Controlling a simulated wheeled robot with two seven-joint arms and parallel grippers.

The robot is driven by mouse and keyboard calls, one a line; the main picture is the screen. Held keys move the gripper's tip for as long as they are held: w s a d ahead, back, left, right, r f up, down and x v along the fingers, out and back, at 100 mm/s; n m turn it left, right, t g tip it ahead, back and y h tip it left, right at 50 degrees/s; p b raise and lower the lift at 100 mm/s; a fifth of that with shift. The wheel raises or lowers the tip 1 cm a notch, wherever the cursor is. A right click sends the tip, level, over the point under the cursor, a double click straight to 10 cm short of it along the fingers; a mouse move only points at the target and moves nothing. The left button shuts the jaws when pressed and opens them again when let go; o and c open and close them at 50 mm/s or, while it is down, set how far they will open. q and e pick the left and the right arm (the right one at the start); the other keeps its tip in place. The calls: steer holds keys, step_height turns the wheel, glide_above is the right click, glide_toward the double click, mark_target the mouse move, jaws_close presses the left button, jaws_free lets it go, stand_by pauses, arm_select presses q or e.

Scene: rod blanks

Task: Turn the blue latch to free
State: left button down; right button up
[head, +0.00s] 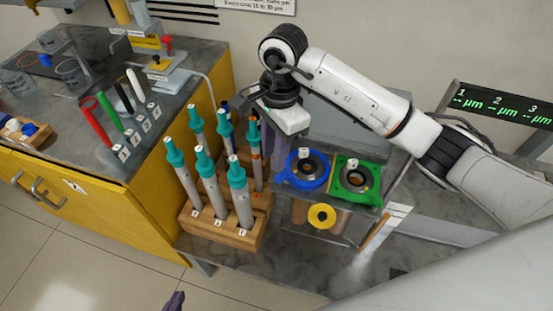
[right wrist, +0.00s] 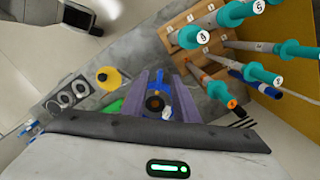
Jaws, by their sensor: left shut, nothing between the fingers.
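The blue latch (head: 303,170) is a blue ring around a dark round centre, on a clear stand. In the right wrist view the blue latch (right wrist: 166,88) shows between the two purple fingers of my right gripper (right wrist: 160,76), with a gap between them.
A green latch (head: 357,180) is right beside the blue one. A wooden rack (head: 222,236) of tall teal-topped rods stands close on the left. A yellow disc (head: 321,216) is below the latches. A display (head: 497,103) stands at the right.

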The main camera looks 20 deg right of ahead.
mark_target(280, 175)
steer(key=shift+h, duration=0.5)
steer(key=f, duration=0.3)
steer(key=d+f, duration=0.1)
steer(key=f, duration=0.2)
steer(key=f+p, duration=0.1)
steer(key=f, duration=0.2)
steer(key=shift+w+d+f, duration=0.2)
steer(key=shift+w+d, duration=0.2)
jaws_close()
